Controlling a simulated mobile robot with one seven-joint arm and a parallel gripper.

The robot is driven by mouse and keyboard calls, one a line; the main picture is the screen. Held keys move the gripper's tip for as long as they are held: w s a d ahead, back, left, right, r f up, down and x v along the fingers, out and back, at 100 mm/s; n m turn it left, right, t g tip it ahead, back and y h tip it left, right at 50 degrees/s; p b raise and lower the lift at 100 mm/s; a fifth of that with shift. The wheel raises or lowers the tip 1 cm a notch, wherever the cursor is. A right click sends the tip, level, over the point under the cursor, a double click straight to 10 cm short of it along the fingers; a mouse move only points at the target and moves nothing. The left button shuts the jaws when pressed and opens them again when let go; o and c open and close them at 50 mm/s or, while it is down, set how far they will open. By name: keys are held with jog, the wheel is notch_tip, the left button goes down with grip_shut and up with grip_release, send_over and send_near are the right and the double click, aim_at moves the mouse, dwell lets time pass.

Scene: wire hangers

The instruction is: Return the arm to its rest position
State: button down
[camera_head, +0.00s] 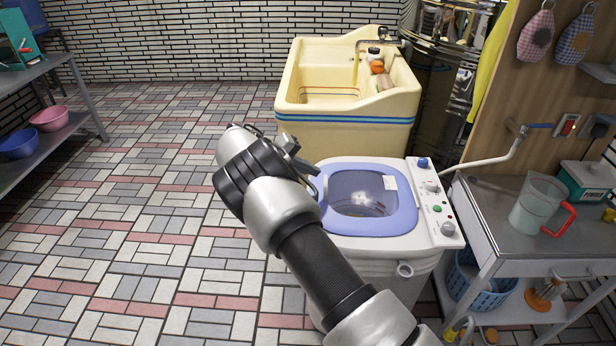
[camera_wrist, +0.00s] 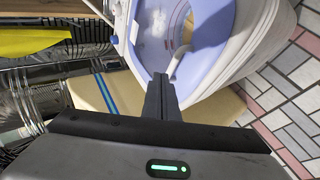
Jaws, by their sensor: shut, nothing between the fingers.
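My gripper (camera_wrist: 163,85) shows in the wrist view with its fingers together and nothing between them. In the head view my arm comes up from the bottom right, and my gripper (camera_head: 296,158) is at its upper end, in front of the left side of the washing machine (camera_head: 385,243). The machine is white with a lilac lid (camera_head: 370,233) that has a clear window. In the wrist view the lilac lid (camera_wrist: 143,33) lies just beyond the fingertips. I cannot tell whether they touch it. My arm hides part of the machine's left side.
A cream sink (camera_head: 345,135) stands behind the machine. A metal table (camera_head: 520,262) with a clear jug (camera_head: 537,205) stands to the right. A shelf with a pink bowl (camera_head: 49,119) and a blue bowl (camera_head: 18,144) is at far left. The tiled floor (camera_head: 130,230) at left is clear.

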jog(key=s+a+r, duration=0.3)
jog(key=a+r, duration=0.1)
jog(key=a, duration=0.4)
jog(key=s+d+r+m+g+y, duration=0.2)
jog(key=d+r+y, duration=0.1)
jog(key=d+r, duration=0.75)
jog(key=s+d+r+m+y, duration=0.1)
jog(key=s+d+r+y, duration=0.3)
jog(key=s+d+r, duration=0.55)
jog(key=s+d+r+t+y, duration=0.2)
jog(key=s+t+y, duration=0.15)
jog(key=s, duration=2.35)
notch_tip(320, 180, up, 22)
jog(key=p, duration=2.2)
jog(key=shift+s+m+h+p, duration=0.25)
jog(key=shift+m+h+p, duration=0.05)
jog(key=shift+h, duration=0.15)
jog(key=shift+f, duration=0.1)
jog(key=shift+d, duration=0.1)
